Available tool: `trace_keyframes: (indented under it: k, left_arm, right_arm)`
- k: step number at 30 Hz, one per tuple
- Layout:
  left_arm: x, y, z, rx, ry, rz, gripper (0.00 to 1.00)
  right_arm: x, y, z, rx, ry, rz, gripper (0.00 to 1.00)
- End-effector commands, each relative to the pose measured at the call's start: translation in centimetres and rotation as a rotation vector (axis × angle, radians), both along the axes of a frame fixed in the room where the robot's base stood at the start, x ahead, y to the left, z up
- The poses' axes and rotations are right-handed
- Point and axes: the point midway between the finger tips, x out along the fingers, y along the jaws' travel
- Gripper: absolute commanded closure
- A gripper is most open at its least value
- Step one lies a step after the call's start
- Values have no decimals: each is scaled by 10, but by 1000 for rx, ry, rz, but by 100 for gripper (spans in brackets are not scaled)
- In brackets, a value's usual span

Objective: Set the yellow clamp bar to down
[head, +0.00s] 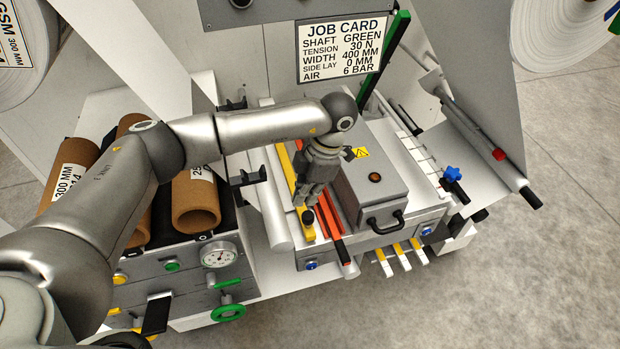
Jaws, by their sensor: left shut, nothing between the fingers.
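The yellow clamp bar (287,167) is a long narrow bar with a black knob (308,216) near its front end. It lies along the left side of the machine's top, beside red-orange strips (328,219). I cannot tell from this view whether it is raised or down. My left gripper (304,204) points down over the front part of the bar, close to the black knob. Its fingers are shut with nothing between them, and they hide part of the bar. Whether they touch it is unclear. My right gripper is not in view.
A grey box with a black handle (383,222) stands right of the bar. A white roller (274,222) runs along its left. Brown cardboard cores (196,203) and a gauge (219,254) are at left. A job card (339,48) hangs behind. Open floor lies at front right.

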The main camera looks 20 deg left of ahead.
Motion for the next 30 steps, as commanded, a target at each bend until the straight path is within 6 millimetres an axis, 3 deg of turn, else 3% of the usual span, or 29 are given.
trace_keyframes:
  k: [5, 15, 25, 30]
  left_arm:
    - [-2, 3, -10, 0, 1, 0, 100]
    - [-2, 3, -12, 0, 0, 0, 100]
    - [-8, -2, -46, -1, 0, -1, 100]
    - [-11, -3, -52, -1, 3, -1, 100]
  right_arm:
    - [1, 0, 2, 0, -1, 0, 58]
    - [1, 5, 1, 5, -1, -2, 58]
    - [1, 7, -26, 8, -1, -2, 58]
    - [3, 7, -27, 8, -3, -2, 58]
